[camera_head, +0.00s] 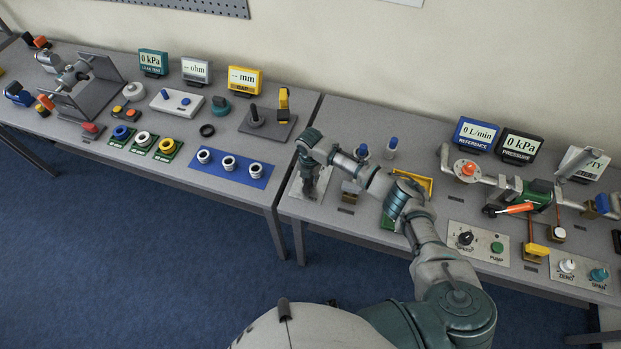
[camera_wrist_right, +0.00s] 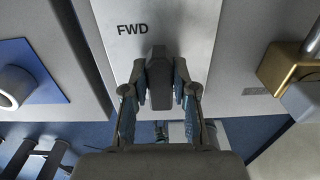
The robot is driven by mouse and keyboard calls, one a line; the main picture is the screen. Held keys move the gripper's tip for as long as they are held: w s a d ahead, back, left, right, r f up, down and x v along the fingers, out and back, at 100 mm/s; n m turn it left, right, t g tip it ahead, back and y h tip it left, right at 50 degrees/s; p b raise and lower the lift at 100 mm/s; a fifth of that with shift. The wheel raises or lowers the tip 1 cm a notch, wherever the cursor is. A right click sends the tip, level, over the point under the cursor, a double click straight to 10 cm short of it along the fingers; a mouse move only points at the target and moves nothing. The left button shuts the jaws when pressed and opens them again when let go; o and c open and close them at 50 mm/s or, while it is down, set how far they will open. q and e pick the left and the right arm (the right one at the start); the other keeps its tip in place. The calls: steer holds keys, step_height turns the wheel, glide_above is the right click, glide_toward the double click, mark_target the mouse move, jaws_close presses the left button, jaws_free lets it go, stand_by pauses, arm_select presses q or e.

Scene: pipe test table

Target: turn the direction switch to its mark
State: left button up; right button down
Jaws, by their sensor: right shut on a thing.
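The direction switch has a dark grey handle (camera_wrist_right: 158,62) on a light metal plate (camera_wrist_right: 190,35). The handle stands between the two fingertips of my right gripper (camera_wrist_right: 160,92), which is shut on it. In the wrist view the handle points up the picture, to the right of the lettering FWD (camera_wrist_right: 132,29). In the head view my right gripper (camera_head: 309,180) reaches down onto the plate (camera_head: 296,190) at the left end of the right table, and it hides most of the switch. Any other marking on the plate is hidden. My left gripper is not in view.
A blue plate (camera_head: 229,167) with white rings lies left, across the gap between tables. A brass block (camera_wrist_right: 289,66) sits right of the switch plate. A yellow-framed tray (camera_head: 424,182) and blue-topped pieces (camera_head: 391,145) stand near my right arm. Pipework (camera_head: 500,185) is farther right.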

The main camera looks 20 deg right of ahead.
mark_target(308, 180)
steer(key=shift+a+r, duration=0.1)
steer(key=shift+a, duration=0.05)
stand_by(0.3)
steer(key=c, duration=0.9)
jaws_free()
steer(key=shift+s, duration=0.1)
step_height(308, 180, up, 12)
steer(key=shift+a+f, duration=0.1)
